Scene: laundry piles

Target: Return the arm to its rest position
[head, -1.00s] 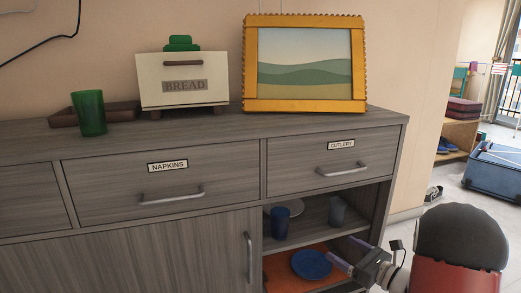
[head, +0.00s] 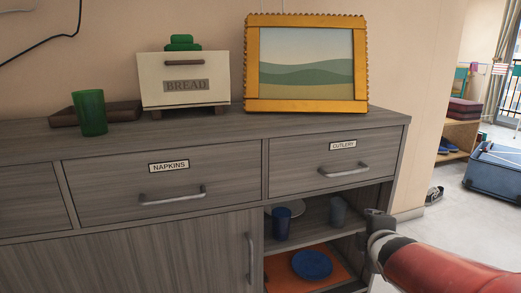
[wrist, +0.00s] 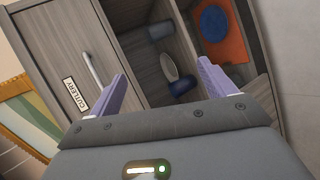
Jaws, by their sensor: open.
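My gripper (wrist: 163,92) is open in the wrist view, with its two purple fingers apart and nothing held between them. Its fingers point toward the grey sideboard (wrist: 135,65), near the open shelf bay. In the head view the gripper's fingers are hidden; my red arm reaches in from the lower right, and its grey wrist end is in front of the right edge of the sideboard (head: 225,130).
The open bay holds a blue cup (head: 281,224), a grey cup (head: 338,211), and a blue plate (head: 312,264) on an orange mat (head: 283,281). The cutlery drawer (head: 300,174) is closed. A picture frame (head: 249,80), bread box (head: 157,98) and green cup (head: 90,113) stand on top.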

